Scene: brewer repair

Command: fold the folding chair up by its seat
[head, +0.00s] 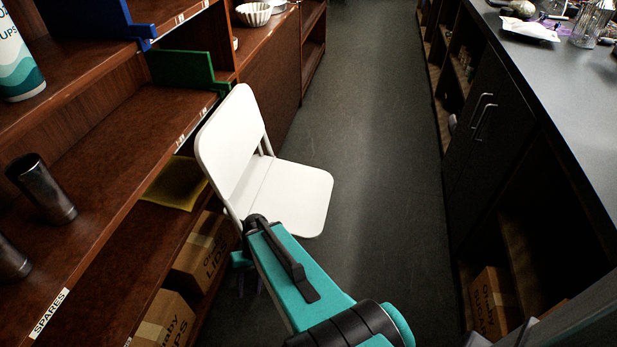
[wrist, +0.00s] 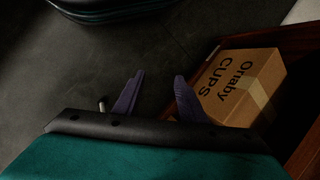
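The white folding chair stands unfolded in the head view, with its backrest (head: 230,140) against the left shelves and its flat seat (head: 292,197) reaching out over the aisle floor. Its legs are mostly hidden behind my teal arm. My arm reaches to the near side of the seat, and my gripper is mostly hidden under it there. In the wrist view my gripper (wrist: 159,77) shows two purple fingers standing apart, with only dark floor between them. I cannot tell how far the fingers are from the seat.
Wooden shelves (head: 100,175) run along the left, with metal cups (head: 45,190), a yellow cloth (head: 173,184) and cartons (head: 202,252) on them. One carton (wrist: 240,86) is close right of my gripper in the wrist view. A dark counter (head: 575,100) bounds the right. The aisle floor (head: 370,110) is clear.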

